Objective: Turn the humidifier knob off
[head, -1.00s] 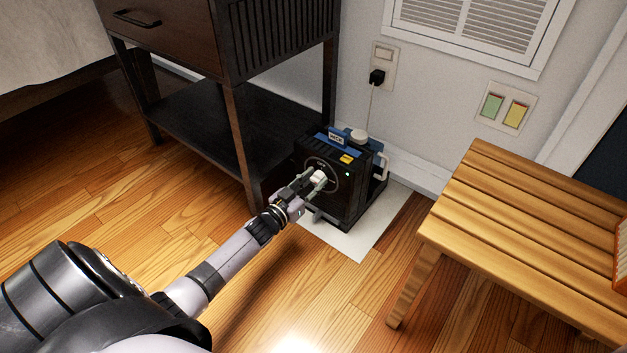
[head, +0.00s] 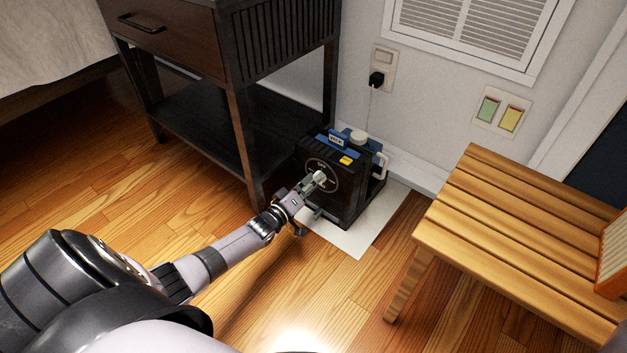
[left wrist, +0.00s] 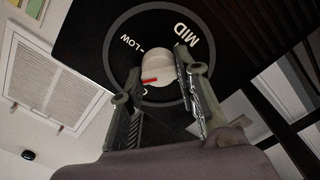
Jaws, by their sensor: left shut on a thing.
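The humidifier (head: 345,205) is a black box with a blue label and a yellow sticker, standing on a white mat (head: 366,236) by the wall. My left gripper (head: 316,182) reaches its front dial and is shut on the pale round knob (left wrist: 160,72). In the left wrist view, the left gripper's fingers (left wrist: 157,78) lie on opposite sides of the knob. The knob's red pointer (left wrist: 149,80) points left, close to a partly hidden label starting with "O", below "LOW". "MID" shows at the upper right. My right gripper is out of view.
A dark nightstand (head: 240,130) stands close on the left of the humidifier. A slatted wooden bench (head: 520,235) is at the right. A plugged-in cord (head: 374,103) runs down the wall behind. Wooden floor in front is clear.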

